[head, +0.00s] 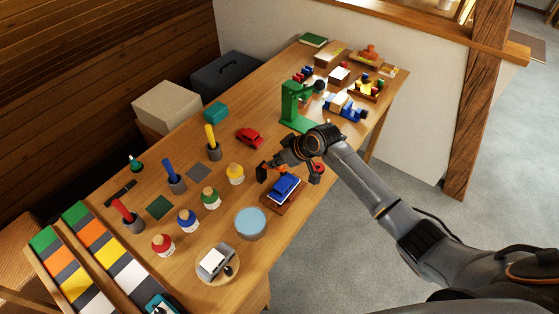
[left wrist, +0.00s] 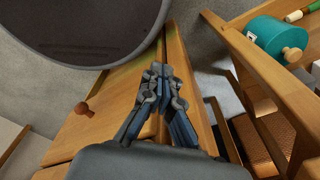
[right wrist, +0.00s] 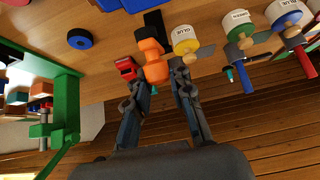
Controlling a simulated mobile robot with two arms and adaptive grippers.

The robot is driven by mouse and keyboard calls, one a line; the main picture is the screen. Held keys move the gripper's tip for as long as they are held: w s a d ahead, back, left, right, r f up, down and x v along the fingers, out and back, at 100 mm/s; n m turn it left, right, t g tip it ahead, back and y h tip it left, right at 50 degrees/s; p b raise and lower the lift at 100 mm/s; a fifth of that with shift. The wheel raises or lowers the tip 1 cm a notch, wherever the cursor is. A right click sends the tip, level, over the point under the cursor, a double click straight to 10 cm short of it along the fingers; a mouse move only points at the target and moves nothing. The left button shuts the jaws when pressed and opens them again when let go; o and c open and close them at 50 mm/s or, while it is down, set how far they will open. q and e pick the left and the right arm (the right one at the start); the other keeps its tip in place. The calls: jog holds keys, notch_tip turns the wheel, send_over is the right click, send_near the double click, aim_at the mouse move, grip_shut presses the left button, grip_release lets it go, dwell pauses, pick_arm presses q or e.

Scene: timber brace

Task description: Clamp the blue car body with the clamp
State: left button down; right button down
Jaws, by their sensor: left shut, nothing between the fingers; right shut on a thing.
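The blue car body (head: 284,187) sits on a small wooden board near the front edge of the table; a blue part at the top of the right wrist view (right wrist: 108,5) looks like it. My right gripper (head: 279,159) is just behind the car body, above the table. In the right wrist view the fingers (right wrist: 163,76) are shut on the orange part of the clamp (right wrist: 151,59). The clamp's black part (head: 262,172) shows just left of the car body. Contact between clamp and car body cannot be told. My left gripper (left wrist: 163,75) is shut and empty.
A green press (head: 294,105) stands behind my right wrist. A red car (head: 249,135) and a yellow glue bottle (head: 235,174) are left of the gripper. A pale blue disc (head: 250,222) lies in front. My left gripper is near a wooden edge and a shelf with a teal container (left wrist: 275,38).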

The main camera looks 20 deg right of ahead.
jog(key=shift+w+a+r, duration=0.1)
jog(key=shift+w+r, duration=0.1)
jog(key=shift+r, duration=0.1)
jog(key=c, duration=1.4)
grip_release()
jog(key=shift+o, duration=1.3)
jog(key=shift+w+a+f, duration=0.1)
jog(key=shift+f, duration=0.15)
jog(key=v, duration=1.2)
jog(key=shift+f, duration=0.1)
